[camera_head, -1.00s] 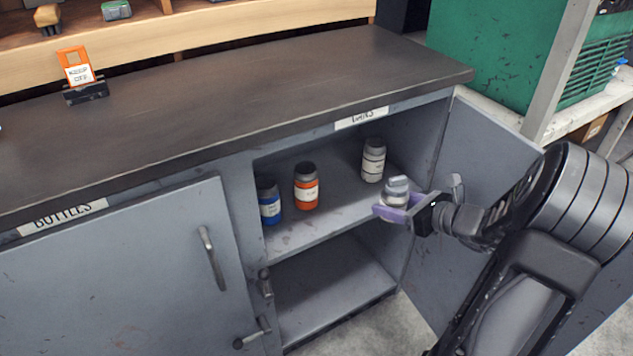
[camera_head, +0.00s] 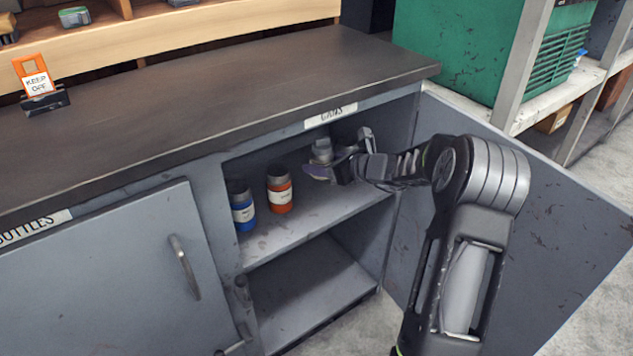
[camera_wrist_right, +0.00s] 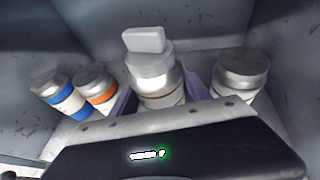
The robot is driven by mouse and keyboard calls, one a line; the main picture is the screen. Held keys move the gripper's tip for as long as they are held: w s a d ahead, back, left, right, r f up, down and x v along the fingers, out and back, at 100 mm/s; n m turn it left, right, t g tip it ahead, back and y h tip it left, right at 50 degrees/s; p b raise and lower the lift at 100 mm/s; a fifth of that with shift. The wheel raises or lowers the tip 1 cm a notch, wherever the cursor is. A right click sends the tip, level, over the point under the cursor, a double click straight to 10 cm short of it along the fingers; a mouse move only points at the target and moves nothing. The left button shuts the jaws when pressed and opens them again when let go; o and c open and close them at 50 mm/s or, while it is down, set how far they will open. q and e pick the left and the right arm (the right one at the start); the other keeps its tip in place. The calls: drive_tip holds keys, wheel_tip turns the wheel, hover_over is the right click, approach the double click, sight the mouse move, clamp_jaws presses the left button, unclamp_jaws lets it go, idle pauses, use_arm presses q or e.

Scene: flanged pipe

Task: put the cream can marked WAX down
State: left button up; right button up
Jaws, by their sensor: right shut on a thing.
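My right gripper (camera_head: 324,170) is inside the open cupboard, above its upper shelf. Its purple-padded fingers are shut on a pale can (camera_head: 321,152) with a grey, block-shaped top. In the right wrist view this can (camera_wrist_right: 154,84) is upright between the fingers; its marking cannot be read. I cannot tell whether its base touches the shelf (camera_head: 300,228). Another pale can with a grey lid (camera_wrist_right: 242,78) stands to its right in the wrist view; in the head view it is mostly hidden behind my gripper. My left gripper is not in view.
An orange-banded can (camera_head: 280,192) and a blue-banded can (camera_head: 242,208) stand on the same shelf, to the left. The cupboard door (camera_head: 540,235) is swung open on the right. The worktop (camera_head: 220,95) overhangs the opening. The lower shelf (camera_head: 310,290) looks empty.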

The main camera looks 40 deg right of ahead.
sight(317, 189)
drive_tip(key=shift+w, duration=0.95)
drive_tip(key=shift+f+b, duration=0.4)
drive_tip(key=shift+f, duration=0.55)
wheel_tip(317, 189, down, 4)
drive_tip(key=shift+f+b, duration=0.25)
drive_tip(key=shift+b, duration=0.75)
drive_tip(key=shift+w+f, duration=0.1)
drive_tip(key=shift+f, duration=0.25)
drive_tip(key=shift+r, duration=0.1)
